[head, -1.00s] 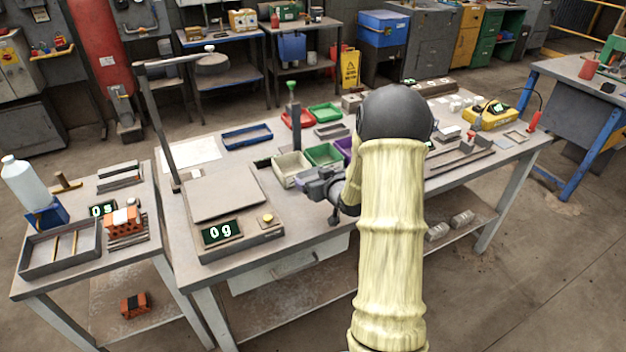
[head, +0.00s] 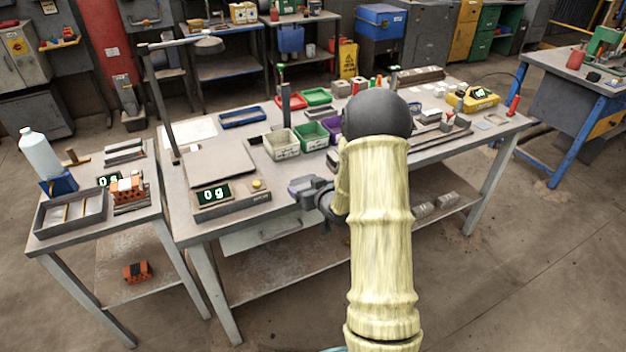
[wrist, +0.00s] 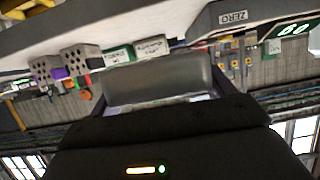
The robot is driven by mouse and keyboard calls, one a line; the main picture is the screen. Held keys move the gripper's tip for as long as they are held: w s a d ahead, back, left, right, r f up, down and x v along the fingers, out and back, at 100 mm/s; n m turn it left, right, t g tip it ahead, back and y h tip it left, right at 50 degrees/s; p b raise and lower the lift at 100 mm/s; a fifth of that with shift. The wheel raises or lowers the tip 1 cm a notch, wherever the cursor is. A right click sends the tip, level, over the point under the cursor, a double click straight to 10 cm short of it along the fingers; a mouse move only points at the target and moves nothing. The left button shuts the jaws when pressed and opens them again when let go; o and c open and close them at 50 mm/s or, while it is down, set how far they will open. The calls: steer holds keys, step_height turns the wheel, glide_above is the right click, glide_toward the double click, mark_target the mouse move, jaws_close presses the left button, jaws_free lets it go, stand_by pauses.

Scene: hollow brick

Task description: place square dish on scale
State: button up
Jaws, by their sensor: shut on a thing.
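The scale (head: 240,195) stands at the front left of the main table. Its flat grey plate (head: 221,165) is bare and its display reads 0 g. In the wrist view the scale's edge with a ZERO label (wrist: 236,17) shows at the upper right. My gripper (head: 305,190) is to the right of the scale, by the table's front edge, apart from the plate. It is shut on a grey thing (wrist: 158,80), apparently the square dish, seen close up in the wrist view. Its full shape is hidden by the gripper and the view angle.
Cream (head: 281,144), green (head: 311,134) and red (head: 290,101) bins stand behind my gripper. A lamp post (head: 163,105) rises at the scale's back left, its arm reaching over the table. A smaller side table with a bottle (head: 40,152) is at the left.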

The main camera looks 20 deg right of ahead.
steer(key=s+a+f, duration=0.9)
steer(key=a+f, duration=0.4)
steer(key=f, duration=0.1)
steer(key=shift+s+a+h, duration=0.2)
steer(key=shift+a+h, duration=0.1)
steer(key=shift+f, duration=0.1)
